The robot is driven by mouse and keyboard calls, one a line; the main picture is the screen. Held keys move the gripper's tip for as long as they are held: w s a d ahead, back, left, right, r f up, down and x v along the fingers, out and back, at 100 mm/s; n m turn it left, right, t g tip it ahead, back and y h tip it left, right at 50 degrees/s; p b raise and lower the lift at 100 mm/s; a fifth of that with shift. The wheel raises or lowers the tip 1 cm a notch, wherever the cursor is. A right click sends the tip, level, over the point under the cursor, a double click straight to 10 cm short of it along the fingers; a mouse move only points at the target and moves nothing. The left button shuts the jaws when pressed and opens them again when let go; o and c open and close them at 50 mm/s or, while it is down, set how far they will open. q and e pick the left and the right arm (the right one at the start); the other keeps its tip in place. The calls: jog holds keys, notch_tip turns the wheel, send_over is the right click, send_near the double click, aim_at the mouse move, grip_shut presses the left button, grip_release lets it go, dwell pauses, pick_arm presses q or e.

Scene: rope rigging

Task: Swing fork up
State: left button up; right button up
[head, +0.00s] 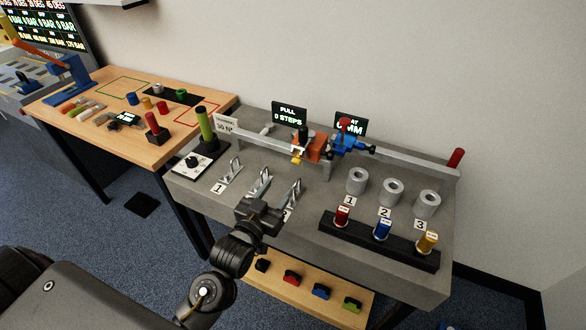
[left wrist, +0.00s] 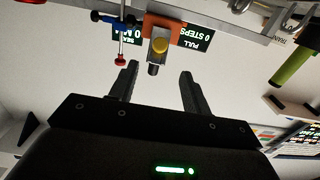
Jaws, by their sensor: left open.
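An orange block (head: 309,147) sits on the grey rail above the grey bench. A silver and yellow part (head: 297,154), which may be the fork, is on its left front. In the left wrist view, which is upside down, the orange block (left wrist: 164,26) carries a silver piece with a yellow knob (left wrist: 160,47) and a dark tip. My left gripper (head: 262,208) is open and empty over the bench's front, short of the block. In its wrist view the fingers (left wrist: 160,75) point toward the silver piece, one on each side, apart from it. My right gripper is out of view.
A blue clamp with a red knob (head: 345,136) is right of the orange block. Numbered metal hooks (head: 233,168) stand near my left gripper. Grey rings (head: 357,181) and coloured pieces in a black rack (head: 380,241) are to the right. A green-handled lever (head: 205,124) stands left.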

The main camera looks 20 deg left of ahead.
aim_at(295, 163)
pick_arm(q)
jog(key=w, duration=0.3)
jog(key=w+p, duration=0.1)
jog(key=w, duration=0.6)
jog(key=shift+w+d+r+p, duration=0.1)
jog(key=shift+w+d+p, duration=0.25)
jog(key=shift+w, duration=0.05)
grip_shut()
